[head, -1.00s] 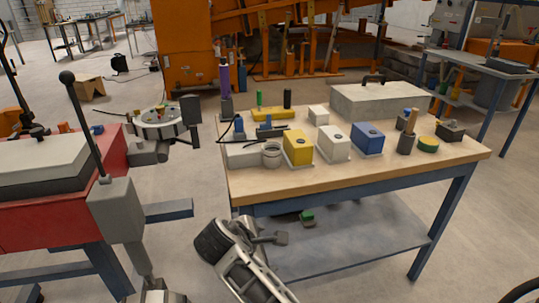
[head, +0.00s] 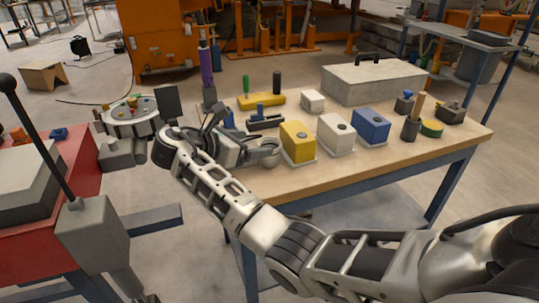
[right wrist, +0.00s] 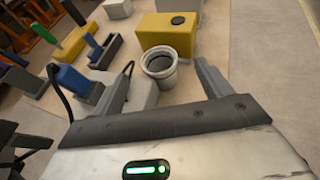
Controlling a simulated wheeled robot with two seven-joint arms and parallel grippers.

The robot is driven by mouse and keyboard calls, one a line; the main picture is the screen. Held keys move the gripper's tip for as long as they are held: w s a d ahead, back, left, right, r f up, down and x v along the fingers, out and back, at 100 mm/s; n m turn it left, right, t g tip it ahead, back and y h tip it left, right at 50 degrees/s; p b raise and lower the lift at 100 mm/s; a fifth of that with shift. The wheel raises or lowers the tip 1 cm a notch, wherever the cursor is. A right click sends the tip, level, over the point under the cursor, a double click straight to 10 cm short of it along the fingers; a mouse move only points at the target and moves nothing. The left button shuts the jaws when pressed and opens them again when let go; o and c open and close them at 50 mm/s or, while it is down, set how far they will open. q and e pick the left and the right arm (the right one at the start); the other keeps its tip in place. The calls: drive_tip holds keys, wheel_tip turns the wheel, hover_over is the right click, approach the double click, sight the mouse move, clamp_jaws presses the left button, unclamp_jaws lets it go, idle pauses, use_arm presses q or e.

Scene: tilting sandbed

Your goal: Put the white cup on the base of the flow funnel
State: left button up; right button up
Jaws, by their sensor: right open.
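The white cup (right wrist: 160,66), open at the top and greyish, stands upright on the wooden table in front of the yellow box. In the head view the cup (head: 268,146) is partly covered by my right gripper (head: 262,152). In the right wrist view my right gripper (right wrist: 162,70) is open, with one finger on each side of the cup and no visible grip on it. I cannot make out the flow funnel or its base for certain.
Yellow (head: 298,142), white (head: 336,136) and blue (head: 371,127) boxes stand right of the cup. A white block with a black cable (right wrist: 138,97) lies close on the cup's left. A grey case (head: 372,80) stands at the back. The table's front strip (head: 330,180) is clear.

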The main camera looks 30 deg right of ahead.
sight(276, 143)
drive_tip(key=shift+f+b+x, duration=0.1)
drive_tip(key=shift+b+x, duration=0.1)
drive_tip(key=shift+x, duration=1.4)
drive_tip(key=shift+f+b+x, duration=0.15)
drive_tip(key=shift+x, duration=1.4)
drive_tip(key=shift+w+a, duration=0.15)
drive_tip(key=shift+c, duration=0.3)
drive_tip(key=c, duration=1.1)
drive_tip(key=shift+o, duration=0.2)
drive_tip(key=shift+r, duration=0.1)
